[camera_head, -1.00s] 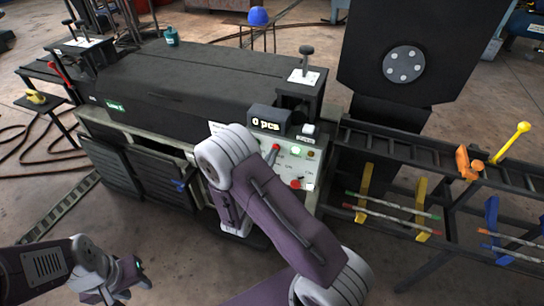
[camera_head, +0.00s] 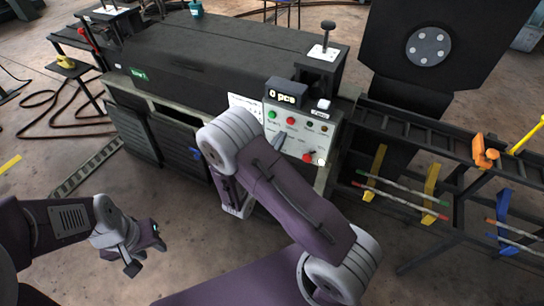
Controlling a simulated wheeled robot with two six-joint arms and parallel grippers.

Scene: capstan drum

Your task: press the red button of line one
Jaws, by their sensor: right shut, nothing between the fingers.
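The dark machine (camera_head: 215,60) carries a small green line sign (camera_head: 139,74); its number is hard to read. Its sloped light control panel (camera_head: 305,140) has a green button (camera_head: 272,114), a red button (camera_head: 290,121) beside it, and a larger red knob (camera_head: 308,157) lower down. My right arm reaches up in front of the machine. A narrow grey tip, seemingly my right gripper (camera_head: 281,140), shows past my wrist, just below the upper red button and apart from it in the picture. The rest of this gripper is hidden. My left gripper (camera_head: 145,254) is open and empty at lower left.
A counter display (camera_head: 287,95) reading "0 pcs" sits above the panel. A black roller frame (camera_head: 430,140) with colored brackets stands at the right, under a dark plate with a round hub (camera_head: 428,47). Dark hoses lie on the floor at left.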

